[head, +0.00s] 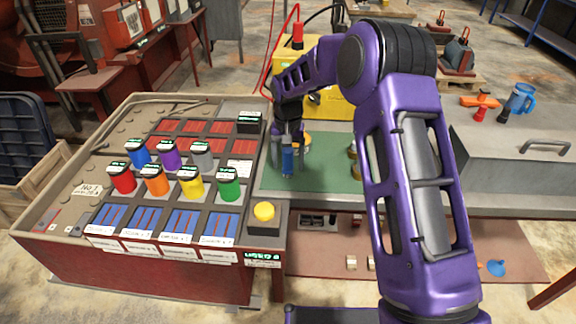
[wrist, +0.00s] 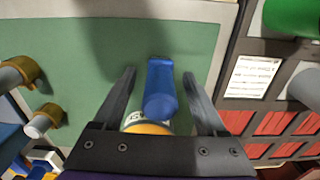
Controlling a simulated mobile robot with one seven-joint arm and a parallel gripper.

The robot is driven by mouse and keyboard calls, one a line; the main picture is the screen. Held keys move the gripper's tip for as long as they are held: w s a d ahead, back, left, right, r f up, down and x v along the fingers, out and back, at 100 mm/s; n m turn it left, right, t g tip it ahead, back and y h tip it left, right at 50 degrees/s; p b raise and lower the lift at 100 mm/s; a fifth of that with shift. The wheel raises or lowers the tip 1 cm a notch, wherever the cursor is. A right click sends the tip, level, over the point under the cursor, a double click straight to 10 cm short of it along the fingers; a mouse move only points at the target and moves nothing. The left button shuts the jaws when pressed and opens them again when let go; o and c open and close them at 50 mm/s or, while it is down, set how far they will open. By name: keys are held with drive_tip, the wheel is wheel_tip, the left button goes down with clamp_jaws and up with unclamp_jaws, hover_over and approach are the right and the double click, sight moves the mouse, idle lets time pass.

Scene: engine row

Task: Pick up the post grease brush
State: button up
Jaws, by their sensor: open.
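A blue upright piece, which I take for the post grease brush (head: 287,161), stands on the green mat beside the panel of coloured cylinders. In the wrist view the blue piece (wrist: 160,88) lies between the two fingers of my gripper (wrist: 159,76), with a gap on each side. My gripper (head: 288,142) is open and points down over it. A yellow-orange round thing with a white label (wrist: 147,128) shows behind the blue piece, partly hidden by the gripper body. The bristles cannot be made out.
The panel of coloured cylinders (head: 122,180) stands close on the left. Brass-coloured pieces (head: 353,152) stand on the green mat (head: 325,170) to the right. A yellow box (head: 330,75) is behind. A grey metal chest (head: 510,150) is at the right.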

clamp_jaws()
drive_tip(key=shift+r, duration=0.1)
idle(0.3)
wheel_tip(320, 180, up, 10)
idle(0.4)
